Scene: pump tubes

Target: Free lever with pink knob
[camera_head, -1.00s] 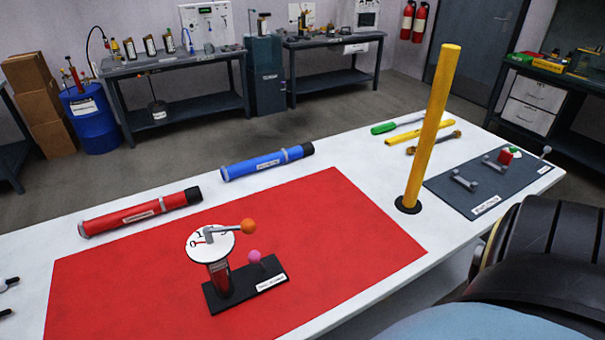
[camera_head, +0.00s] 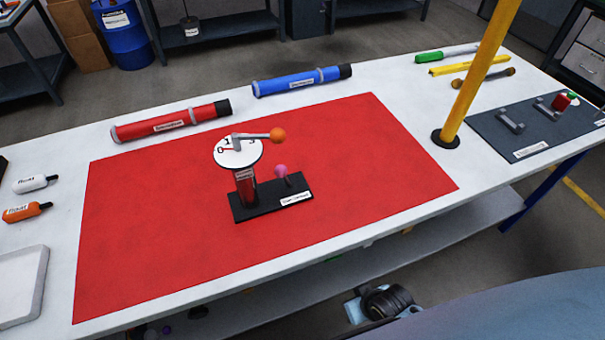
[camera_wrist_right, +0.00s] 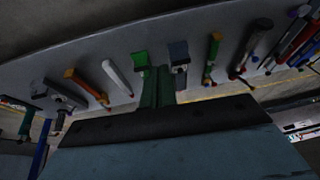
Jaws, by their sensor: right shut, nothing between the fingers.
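The pink knob (camera_head: 281,171) sits on a short thin stem on the black base plate (camera_head: 268,208) of a small stand on the red mat. Beside it, a red post carries a white dial (camera_head: 238,156) with numbers. A grey lever (camera_head: 255,136) with an orange knob (camera_head: 278,135) lies across the top of the dial and points right. My right gripper (camera_wrist_right: 158,88) shows in the right wrist view as dark greenish fingers, close together and empty. No gripper is near the stand in the head view, and my left gripper is not in view.
The red mat (camera_head: 150,235) is clear around the stand. Red (camera_head: 172,122) and blue (camera_head: 302,81) tubes lie behind it. A yellow pole (camera_head: 480,75) rises on the right, beside a dark board (camera_head: 535,130). Bottles and a white tray (camera_head: 20,285) are left. The wrist view shows several tools.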

